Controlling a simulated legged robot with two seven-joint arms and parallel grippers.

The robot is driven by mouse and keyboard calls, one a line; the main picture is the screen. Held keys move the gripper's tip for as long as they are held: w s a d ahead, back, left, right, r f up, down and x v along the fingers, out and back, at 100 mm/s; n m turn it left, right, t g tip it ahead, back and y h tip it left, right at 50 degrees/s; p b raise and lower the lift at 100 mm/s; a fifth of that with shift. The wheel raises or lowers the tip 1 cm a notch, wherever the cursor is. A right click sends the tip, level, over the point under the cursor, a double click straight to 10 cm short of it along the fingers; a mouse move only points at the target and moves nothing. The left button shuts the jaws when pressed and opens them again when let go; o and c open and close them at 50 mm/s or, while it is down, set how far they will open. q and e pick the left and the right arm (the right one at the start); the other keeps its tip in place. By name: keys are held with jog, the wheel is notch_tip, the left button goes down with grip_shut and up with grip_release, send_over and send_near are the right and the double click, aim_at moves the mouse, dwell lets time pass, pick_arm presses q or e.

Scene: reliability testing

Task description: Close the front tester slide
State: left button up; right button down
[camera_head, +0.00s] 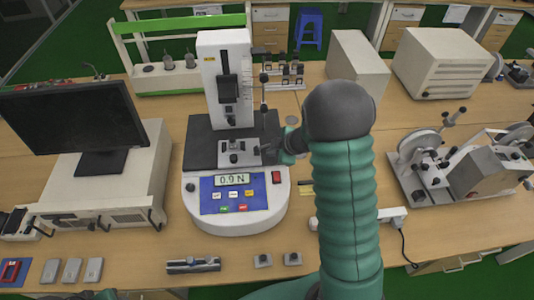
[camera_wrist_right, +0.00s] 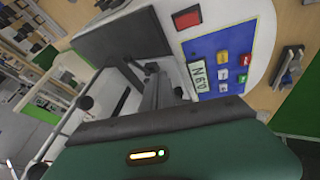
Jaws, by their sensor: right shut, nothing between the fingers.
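The force tester (camera_head: 240,215) stands in the middle of the bench, with a white base, a blue button panel and a display reading 0.9 N. A white column (camera_head: 208,75) rises behind its black plate (camera_head: 200,148). A small metal slide fixture (camera_head: 235,158) sits on the plate, just behind the display. My right gripper (camera_head: 270,151) is shut and empty at the fixture's right side; I cannot tell whether they touch. My left gripper is not in view.
A monitor (camera_head: 75,115) stands on a white unit to the left. A red button (camera_head: 276,177) lies close below my right gripper. Another metal machine (camera_head: 470,165) stands at the right. Small metal parts (camera_head: 193,265) lie along the bench's front edge.

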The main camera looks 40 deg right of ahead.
jog(key=v, duration=0.2)
send_near(257, 157)
jog(key=a+f, duration=0.1)
jog(key=f, duration=0.2)
jog(key=a+f, duration=0.1)
jog(key=shift+a+f, duration=0.3)
jog(key=shift+a, duration=0.05)
jog(key=w+d+p, duration=0.2)
jog(key=shift+w+d+r, duration=0.1)
jog(key=shift+w+d, duration=0.1)
jog(key=shift+w, duration=0.45)
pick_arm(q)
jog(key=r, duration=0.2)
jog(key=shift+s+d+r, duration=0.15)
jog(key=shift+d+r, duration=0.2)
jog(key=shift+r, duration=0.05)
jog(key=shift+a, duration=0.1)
pick_arm(e)
jog(key=shift+a, duration=0.1)
